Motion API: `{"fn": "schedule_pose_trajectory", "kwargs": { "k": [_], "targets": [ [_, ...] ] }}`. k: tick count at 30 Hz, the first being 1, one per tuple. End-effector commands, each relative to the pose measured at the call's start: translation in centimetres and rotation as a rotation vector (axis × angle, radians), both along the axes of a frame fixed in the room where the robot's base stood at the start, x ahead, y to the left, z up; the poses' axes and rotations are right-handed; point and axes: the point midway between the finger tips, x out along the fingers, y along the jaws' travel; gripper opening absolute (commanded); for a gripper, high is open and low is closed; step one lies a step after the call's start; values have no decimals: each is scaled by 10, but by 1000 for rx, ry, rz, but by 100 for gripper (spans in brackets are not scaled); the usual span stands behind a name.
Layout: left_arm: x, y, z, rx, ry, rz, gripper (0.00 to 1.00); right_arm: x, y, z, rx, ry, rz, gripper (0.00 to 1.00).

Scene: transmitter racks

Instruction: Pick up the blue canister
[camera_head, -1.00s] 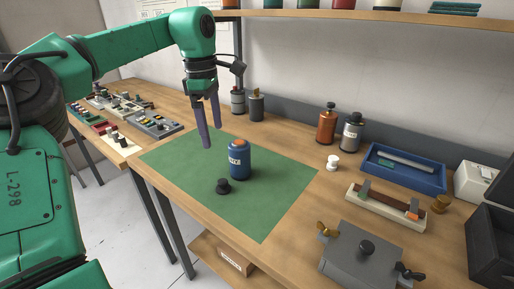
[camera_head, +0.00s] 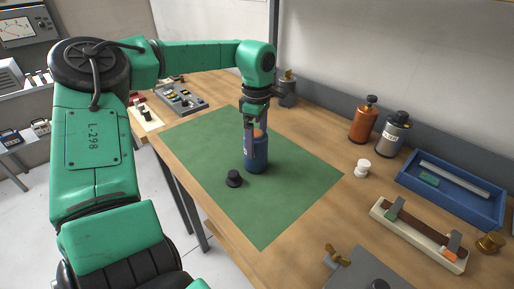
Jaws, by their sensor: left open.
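The blue canister (camera_head: 257,158) stands upright on the green mat (camera_head: 210,146), with an orange top partly hidden by my gripper. My left gripper (camera_head: 254,135) points down at the canister's upper part, its fingers overlapping the top in the picture. It is open. I cannot tell whether the fingers touch the canister. A black knobbed cap (camera_head: 234,178) sits on the mat just left of the canister. My right gripper is out of view.
An orange bottle (camera_head: 364,122) and a grey bottle (camera_head: 392,136) stand at the back right, near a white knob (camera_head: 363,168) and a blue tray (camera_head: 484,204). A dark grey canister (camera_head: 287,92) stands behind my gripper. The mat's front right is clear.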

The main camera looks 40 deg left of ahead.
Motion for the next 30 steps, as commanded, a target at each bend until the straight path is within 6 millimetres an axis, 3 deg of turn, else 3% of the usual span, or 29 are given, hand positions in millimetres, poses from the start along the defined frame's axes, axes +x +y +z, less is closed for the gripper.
{"fn": "schedule_pose_trajectory", "kwargs": {
  "k": [4,10,11,18,26,30],
  "targets": [
    [-1,0,-22,-2,1,1,100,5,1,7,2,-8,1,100],
    [0,0,-26,-1,-1,2,100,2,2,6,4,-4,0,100],
    [0,0,-26,-1,-1,2,96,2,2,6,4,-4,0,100],
    [0,0,-25,-1,-1,2,6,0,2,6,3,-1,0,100],
    [0,0,-23,0,-3,2,6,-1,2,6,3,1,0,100],
    [1,1,-11,2,-5,2,6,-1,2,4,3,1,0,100]
  ]
}}
